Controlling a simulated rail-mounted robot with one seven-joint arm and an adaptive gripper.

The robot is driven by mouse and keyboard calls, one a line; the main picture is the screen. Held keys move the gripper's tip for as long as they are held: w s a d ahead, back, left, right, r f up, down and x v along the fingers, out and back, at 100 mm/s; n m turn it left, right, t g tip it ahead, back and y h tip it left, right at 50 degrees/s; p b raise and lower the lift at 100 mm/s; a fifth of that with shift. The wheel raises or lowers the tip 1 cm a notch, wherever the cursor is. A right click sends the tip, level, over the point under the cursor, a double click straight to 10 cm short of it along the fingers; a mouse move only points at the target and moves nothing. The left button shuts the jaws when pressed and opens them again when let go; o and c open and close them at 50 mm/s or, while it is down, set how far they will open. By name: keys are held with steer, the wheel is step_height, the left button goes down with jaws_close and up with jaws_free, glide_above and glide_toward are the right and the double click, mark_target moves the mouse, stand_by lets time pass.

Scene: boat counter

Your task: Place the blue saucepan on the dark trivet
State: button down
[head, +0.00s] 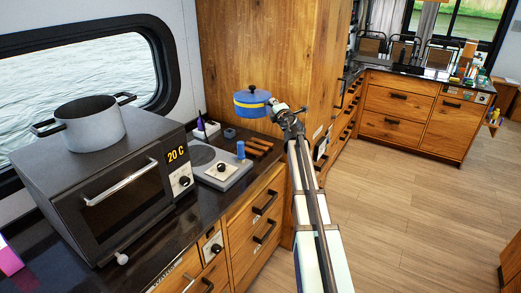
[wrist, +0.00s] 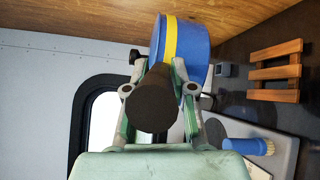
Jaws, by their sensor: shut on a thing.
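The blue saucepan (head: 251,103) with a yellow band is up in the air above the back of the counter, beside the wooden wall panel. My gripper (head: 277,109) is shut on its dark handle. In the wrist view the saucepan (wrist: 197,55) is just beyond my gripper (wrist: 160,90), with the thick handle between the fingers. The slatted reddish-brown wooden trivet (head: 259,146) lies on the dark counter, below and slightly right of the saucepan. It also shows in the wrist view (wrist: 274,72), apart from the saucepan, with nothing on it.
A grey hotplate unit (head: 220,172) stands left of the trivet, with a blue-handled brush (head: 241,150) at its right side. A small blue-grey box (head: 229,132) sits behind. An oven (head: 110,185) bears a grey pot (head: 90,123). The tall wooden panel (head: 250,50) bounds the counter's far end.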

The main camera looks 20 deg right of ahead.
steer(key=shift+d+r+h, duration=0.3)
steer(key=shift+d+r, duration=0.05)
steer(key=shift+d, duration=0.1)
steer(key=shift+d+f+m, duration=0.1)
steer(key=shift+f+m, duration=0.2)
steer(key=shift+f, duration=0.2)
step_height(320, 180, down, 19)
steer(key=b, duration=0.9)
steer(key=c, duration=1.4)
jaws_free()
steer(key=shift+f, duration=0.1)
steer(key=o, duration=0.4)
